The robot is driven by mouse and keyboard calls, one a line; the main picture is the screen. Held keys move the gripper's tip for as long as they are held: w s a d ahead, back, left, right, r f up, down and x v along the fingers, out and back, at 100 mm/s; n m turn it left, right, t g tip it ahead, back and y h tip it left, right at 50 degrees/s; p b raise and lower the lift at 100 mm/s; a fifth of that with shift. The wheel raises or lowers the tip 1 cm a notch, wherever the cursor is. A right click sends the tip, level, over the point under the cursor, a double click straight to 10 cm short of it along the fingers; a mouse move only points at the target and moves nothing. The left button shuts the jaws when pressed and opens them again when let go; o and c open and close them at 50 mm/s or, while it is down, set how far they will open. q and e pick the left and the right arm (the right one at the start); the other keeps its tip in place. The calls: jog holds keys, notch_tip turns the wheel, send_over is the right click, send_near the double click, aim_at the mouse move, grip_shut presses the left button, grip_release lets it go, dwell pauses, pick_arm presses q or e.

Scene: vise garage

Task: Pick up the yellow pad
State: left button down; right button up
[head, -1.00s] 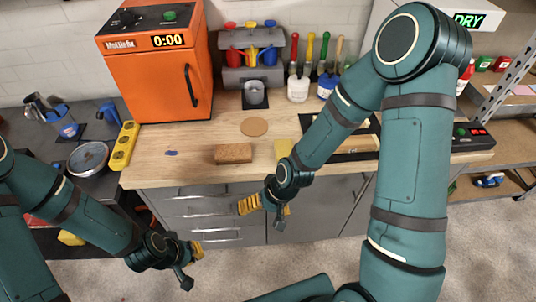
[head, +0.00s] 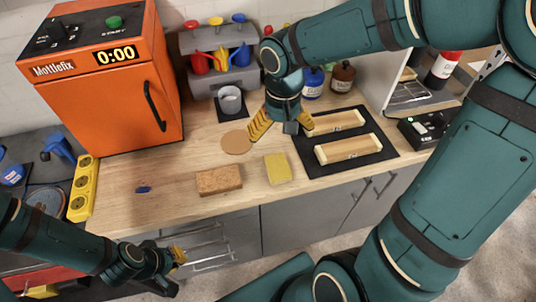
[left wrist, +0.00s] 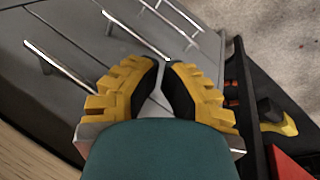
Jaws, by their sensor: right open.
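The yellow pad (head: 278,168) lies flat on the wooden worktop, right of a brown sponge-like block (head: 219,180). My right gripper (head: 281,130) is above the worktop, just behind the pad in the head view. Its two yellow fingers are spread, pointing down, with nothing between them. My left gripper (head: 178,262) is low in front of the cabinet drawers. In the left wrist view its yellow fingers (left wrist: 163,64) come close together at the tips and hold nothing visible; whether they are fully shut is unclear.
A black mat with two wooden trays (head: 348,148) is right of the pad. A round cork disc (head: 236,142) and a grey cup (head: 230,102) are behind. An orange machine (head: 110,85) and yellow power strip (head: 83,188) stand left. The worktop's front strip is mostly clear.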

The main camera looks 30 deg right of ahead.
aim_at(278, 165)
notch_tip(278, 165, down, 9)
jog(key=shift+s+r+b, duration=0.15)
jog(key=shift+r+b, duration=0.05)
jog(key=shift+b, duration=1)
jog(key=f+b, duration=0.1)
jog(key=f, duration=0.1)
jog(key=f+b, duration=0.1)
jog(key=f, duration=0.2)
jog(key=shift+w+a+f, duration=0.1)
jog(key=shift+w+a, duration=0.1)
jog(key=c, duration=1.1)
